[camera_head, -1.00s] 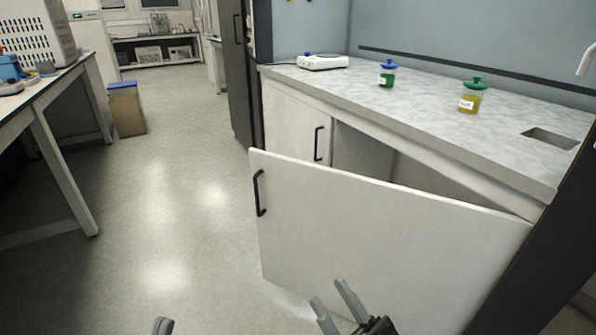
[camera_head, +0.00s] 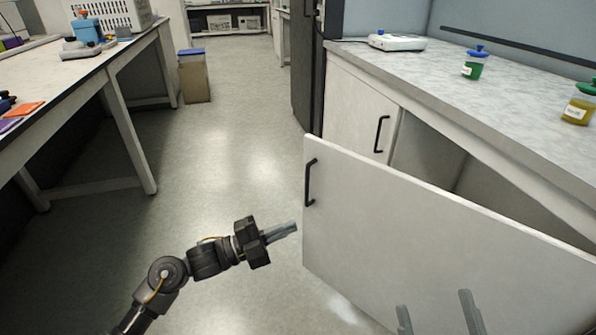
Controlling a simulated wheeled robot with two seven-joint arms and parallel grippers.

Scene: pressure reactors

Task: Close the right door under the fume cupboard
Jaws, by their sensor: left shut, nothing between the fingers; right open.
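The right door (camera_head: 430,245) under the fume cupboard stands open, swung out into the aisle. Its black handle (camera_head: 310,183) is near its free left edge. Behind it the cupboard opening (camera_head: 425,150) shows, dark inside. The left door (camera_head: 358,115) is closed, with its own black handle (camera_head: 381,134). My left gripper (camera_head: 290,230) is shut and empty, pointing right, left of the open door and below its handle, seemingly close to the door's free edge. My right gripper (camera_head: 437,318) is open and empty at the bottom edge, in front of the door's face; only its fingers show.
The fume cupboard worktop (camera_head: 480,95) carries a white hotplate (camera_head: 396,41), a green bottle with a blue lid (camera_head: 474,64) and a yellow bottle (camera_head: 579,106). A bench (camera_head: 130,55) stands at left. A bin (camera_head: 194,78) stands further back. The floor between is clear.

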